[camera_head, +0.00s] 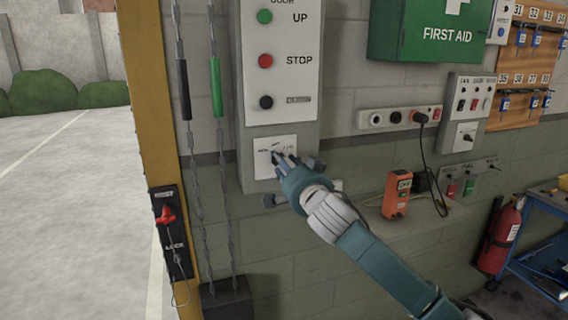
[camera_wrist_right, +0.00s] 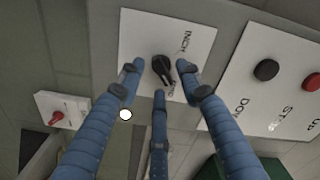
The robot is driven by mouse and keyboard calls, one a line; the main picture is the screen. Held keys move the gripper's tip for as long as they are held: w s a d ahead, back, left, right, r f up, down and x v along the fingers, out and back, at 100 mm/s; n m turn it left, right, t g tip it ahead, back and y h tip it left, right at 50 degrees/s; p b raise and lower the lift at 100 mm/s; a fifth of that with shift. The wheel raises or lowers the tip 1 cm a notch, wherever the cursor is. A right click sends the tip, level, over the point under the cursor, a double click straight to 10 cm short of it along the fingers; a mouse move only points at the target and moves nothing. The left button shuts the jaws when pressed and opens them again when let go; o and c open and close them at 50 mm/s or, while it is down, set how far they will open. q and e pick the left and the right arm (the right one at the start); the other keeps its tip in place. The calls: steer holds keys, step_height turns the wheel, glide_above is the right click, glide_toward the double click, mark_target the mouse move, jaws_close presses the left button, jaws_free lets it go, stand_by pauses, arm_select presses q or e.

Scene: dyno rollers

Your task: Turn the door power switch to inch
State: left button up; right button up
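The door power switch is a small black rotary knob on a white plate (camera_head: 267,150) low on the grey door control box. In the right wrist view the knob (camera_wrist_right: 163,68) sits on its white plate (camera_wrist_right: 136,28), with the word INCH printed to its upper right. A second label beside the knob is partly hidden. My right gripper (camera_head: 283,160) is at the plate. In the right wrist view the three blue fingers of my right gripper (camera_wrist_right: 158,78) are spread around the knob, with visible gaps at the sides. My left gripper is not in view.
Above the switch are UP (camera_head: 264,16), STOP (camera_head: 265,61) and a black button (camera_head: 266,102). Hanging chains (camera_head: 216,90) and a red lock lever (camera_head: 167,215) are at the left. An orange device (camera_head: 397,195) stands on a ledge at the right.

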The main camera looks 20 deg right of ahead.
steer(key=shift+c, duration=0.3)
jaws_close()
steer(key=shift+n, duration=0.3)
steer(key=n+p, duration=0.3)
steer(key=n, duration=0.3)
steer(key=n+p, duration=0.3)
steer(key=n, duration=0.3)
steer(key=n+p, duration=0.3)
steer(key=n, duration=0.4)
steer(key=shift+a+r, duration=0.35)
steer(key=shift+a, duration=0.05)
steer(key=shift+n, duration=0.3)
